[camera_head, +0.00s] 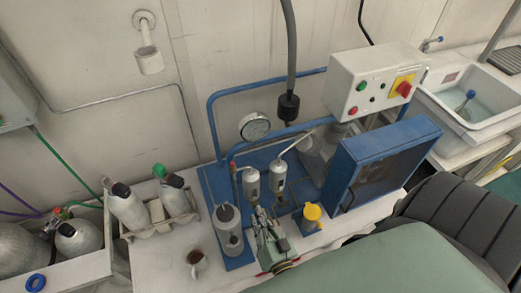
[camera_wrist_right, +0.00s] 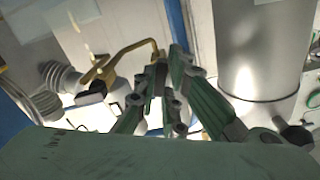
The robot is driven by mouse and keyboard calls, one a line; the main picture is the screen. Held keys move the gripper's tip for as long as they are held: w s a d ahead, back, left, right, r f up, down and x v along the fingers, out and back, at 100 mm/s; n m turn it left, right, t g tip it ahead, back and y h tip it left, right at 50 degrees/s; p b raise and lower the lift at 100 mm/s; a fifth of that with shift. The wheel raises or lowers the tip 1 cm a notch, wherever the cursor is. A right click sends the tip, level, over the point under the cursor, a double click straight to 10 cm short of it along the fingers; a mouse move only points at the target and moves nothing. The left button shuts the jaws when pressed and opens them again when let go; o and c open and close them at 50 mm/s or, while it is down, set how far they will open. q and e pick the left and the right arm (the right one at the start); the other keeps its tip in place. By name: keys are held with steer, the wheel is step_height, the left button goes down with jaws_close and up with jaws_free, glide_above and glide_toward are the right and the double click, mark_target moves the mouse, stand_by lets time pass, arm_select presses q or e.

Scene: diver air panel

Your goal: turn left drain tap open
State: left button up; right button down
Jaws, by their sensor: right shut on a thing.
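Two grey filter canisters stand side by side on the blue air panel: the left canister (camera_head: 251,183) and the right canister (camera_head: 278,174). My right gripper (camera_head: 259,213) is just below the left canister, its green-grey fingers pointing up at its lower end. The left drain tap is hidden behind the fingers in the head view. In the wrist view the right gripper (camera_wrist_right: 169,60) has its fingertips close together beside a bent brass tube (camera_wrist_right: 135,47). It is shut on a small part there, seemingly the left drain tap; its handle angle cannot be told. My left gripper is not in view.
A grey cylinder (camera_head: 229,225) stands close left of the gripper and a yellow-topped part (camera_head: 312,213) close right. A blue framed box (camera_head: 378,165) stands further right. A mug (camera_head: 196,261) is on the bench front. A gauge (camera_head: 254,126) sits behind the canisters.

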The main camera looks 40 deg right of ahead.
steer(key=shift+s+f+n, duration=0.15)
steer(key=shift+n, duration=0.45)
steer(key=shift+s+f+n, duration=0.1)
steer(key=shift+f+n, duration=0.05)
steer(key=shift+n, duration=0.45)
steer(key=shift+d, duration=0.1)
steer(key=c, duration=1.9)
jaws_free()
steer(key=shift+c, duration=0.2)
steer(key=shift+o, duration=0.2)
steer(key=shift+r, duration=0.15)
steer(key=shift+w, duration=0.1)
steer(key=v, duration=1.2)
